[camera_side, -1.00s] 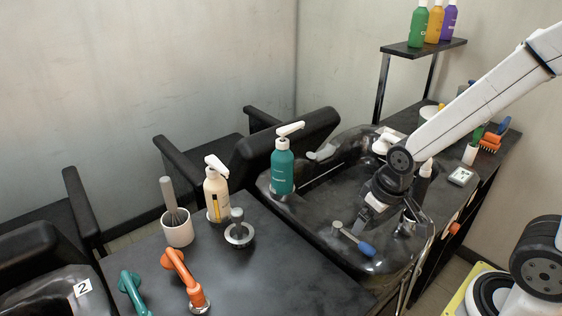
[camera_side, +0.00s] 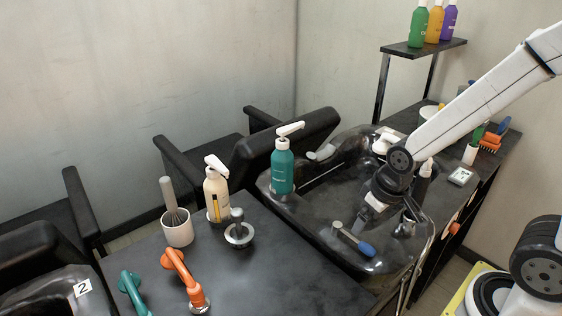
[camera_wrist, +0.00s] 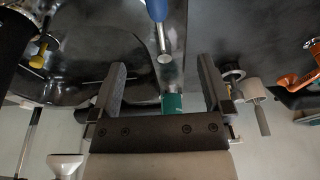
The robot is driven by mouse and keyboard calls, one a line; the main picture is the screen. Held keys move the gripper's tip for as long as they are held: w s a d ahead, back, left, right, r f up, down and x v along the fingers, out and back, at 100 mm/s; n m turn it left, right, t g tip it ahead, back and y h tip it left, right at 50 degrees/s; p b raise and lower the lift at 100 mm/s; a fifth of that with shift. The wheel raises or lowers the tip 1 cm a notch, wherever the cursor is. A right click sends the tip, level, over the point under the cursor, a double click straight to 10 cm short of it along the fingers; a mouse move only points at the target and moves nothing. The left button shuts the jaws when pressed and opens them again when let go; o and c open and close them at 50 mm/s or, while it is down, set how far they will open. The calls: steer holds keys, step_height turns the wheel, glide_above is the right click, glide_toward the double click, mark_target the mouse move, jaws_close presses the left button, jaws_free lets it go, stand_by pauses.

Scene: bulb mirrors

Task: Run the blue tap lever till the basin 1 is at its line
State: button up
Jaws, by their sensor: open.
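The blue tap lever (camera_side: 366,249) sits on a metal tap at the near edge of a dark basin (camera_side: 290,208). Its blue handle (camera_wrist: 157,9) is at the top of the wrist view, beyond and between my finger tips. My gripper (camera_side: 366,219) is open and empty, above the basin and close to the lever, apart from it in the wrist view (camera_wrist: 162,68). A thin pale line (camera_side: 325,177) shows on the basin's inner wall. I cannot make out the water level or a number on this basin.
A second basin (camera_side: 50,298) marked 2 is at the lower left. A teal pump bottle (camera_side: 282,168) stands on the basin rim.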

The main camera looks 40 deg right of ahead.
mark_target(368, 246)
steer(key=c, duration=0.5)
steer(key=g, duration=0.1)
steer(key=w+g, duration=0.1)
steer(key=g, duration=0.1)
steer(key=shift+w+r+g, duration=0.15)
steer(key=shift+r+g, duration=0.1)
steer(key=shift+g, duration=0.5)
steer(key=shift+w+r+g, duration=0.15)
steer(key=shift+r+g, duration=0.1)
steer(key=shift+g, duration=0.5)
steer(key=shift+f, duration=0.15)
steer(key=shift+x, duration=4)
steer(key=shift+s+f, duration=0.15)
steer(key=shift+f, duration=0.15)
jaws_close()
